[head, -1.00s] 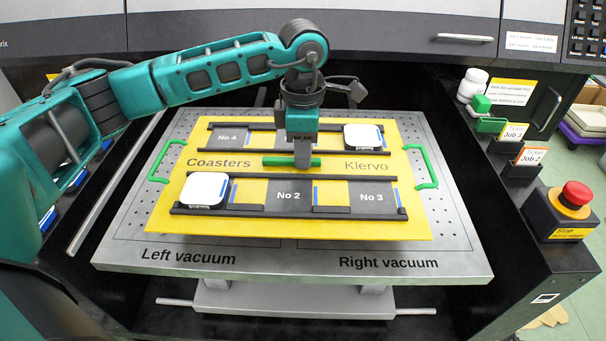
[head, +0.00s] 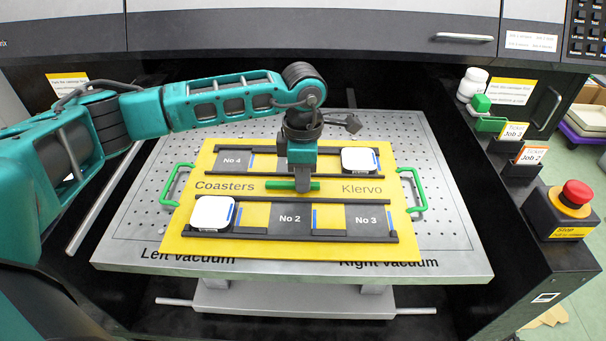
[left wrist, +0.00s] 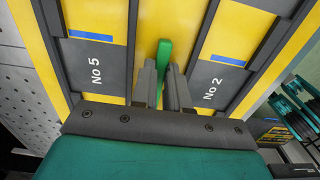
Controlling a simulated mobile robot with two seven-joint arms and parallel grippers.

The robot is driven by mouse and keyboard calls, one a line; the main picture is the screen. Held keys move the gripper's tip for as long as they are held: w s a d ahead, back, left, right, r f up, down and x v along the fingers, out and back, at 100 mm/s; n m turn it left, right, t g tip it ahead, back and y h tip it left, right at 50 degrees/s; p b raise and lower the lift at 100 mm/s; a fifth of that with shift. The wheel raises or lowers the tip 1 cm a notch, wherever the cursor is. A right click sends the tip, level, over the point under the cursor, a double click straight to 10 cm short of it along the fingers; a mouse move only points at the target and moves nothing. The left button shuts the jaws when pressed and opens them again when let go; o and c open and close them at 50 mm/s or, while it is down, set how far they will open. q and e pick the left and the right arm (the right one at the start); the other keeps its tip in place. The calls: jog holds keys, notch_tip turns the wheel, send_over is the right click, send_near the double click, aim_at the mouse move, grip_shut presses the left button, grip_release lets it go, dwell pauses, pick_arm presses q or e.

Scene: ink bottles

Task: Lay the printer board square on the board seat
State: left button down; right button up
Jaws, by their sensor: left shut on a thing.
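The printer board (head: 185,245) is a yellow plate with dark rails, numbered places and a green handle at each side. My left gripper (head: 303,184) is shut on the green middle bar (head: 276,187) of the board; the left wrist view shows the bar (left wrist: 165,58) between the fingers (left wrist: 163,88). The board is over the grey perforated table (head: 135,210), and its front edge covers the tops of the "Left vacuum" and "Right vacuum" labels. No separate board seat is distinguishable. My right gripper is not in view.
White coasters lie at the board's front left (head: 212,212) and back right (head: 360,160). A red stop button (head: 576,195) stands at the right. Ticket holders (head: 530,155) and a white bottle (head: 472,84) line the right side. Dark machine walls surround the table.

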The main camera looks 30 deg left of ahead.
pick_arm(q)
jog(key=c, duration=1.1)
grip_release()
jog(key=shift+r+p, duration=0.25)
jog(key=shift+p, duration=0.05)
notch_tip(320, 180, up, 12)
jog(key=shift+f, duration=0.1)
jog(key=shift+s, duration=0.15)
